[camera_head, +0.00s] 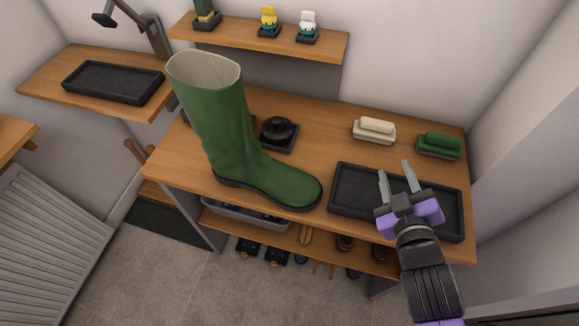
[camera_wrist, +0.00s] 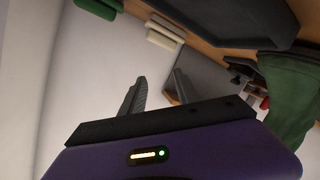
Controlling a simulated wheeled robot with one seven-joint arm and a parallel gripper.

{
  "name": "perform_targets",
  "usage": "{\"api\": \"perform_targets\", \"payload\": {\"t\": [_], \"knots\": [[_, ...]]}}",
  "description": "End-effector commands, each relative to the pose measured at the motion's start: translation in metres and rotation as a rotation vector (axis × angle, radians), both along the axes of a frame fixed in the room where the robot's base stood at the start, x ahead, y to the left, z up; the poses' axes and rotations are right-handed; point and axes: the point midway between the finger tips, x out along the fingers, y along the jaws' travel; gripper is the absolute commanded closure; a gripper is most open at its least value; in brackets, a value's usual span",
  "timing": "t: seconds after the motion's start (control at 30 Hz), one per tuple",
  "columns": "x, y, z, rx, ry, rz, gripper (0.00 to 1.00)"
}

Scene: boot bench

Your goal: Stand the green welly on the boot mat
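The green welly (camera_head: 230,130) stands upright on the wooden bench, left of the middle, its toe pointing right and its foot near the front edge. Part of it also shows at the right of the wrist view (camera_wrist: 292,95). The black boot mat (camera_head: 345,195), a shallow rimmed tray, lies on the bench to the right of the welly, apart from it. My gripper (camera_head: 396,174) is over the front of the mat, its two fingers apart with nothing between them. It hides part of the mat. The fingers also show in the wrist view (camera_wrist: 158,90).
A cream brush (camera_head: 374,129) and a green brush (camera_head: 439,145) lie behind the mat. A round black item (camera_head: 278,131) sits behind the welly. Another black tray (camera_head: 113,82) is on the left shelf. A wall shelf (camera_head: 265,42) holds small items. Footwear is below the bench.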

Motion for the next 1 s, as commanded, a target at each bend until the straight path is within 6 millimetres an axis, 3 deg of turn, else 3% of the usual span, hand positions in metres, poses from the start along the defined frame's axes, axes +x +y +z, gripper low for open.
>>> {"api": "perform_targets", "payload": {"t": [0.03,0.2,0.5,0.77,1.0], "knots": [[0.024,0.005,0.017,-0.010,-0.013,-0.018,0.63],[0.081,0.012,0.058,-0.027,-0.004,-0.107,0.63],[0.147,0.051,0.134,0.064,0.081,-0.250,0.63],[0.165,0.116,0.191,0.230,0.255,-0.309,0.63],[0.148,0.200,0.241,0.409,0.492,-0.274,0.63]]}}
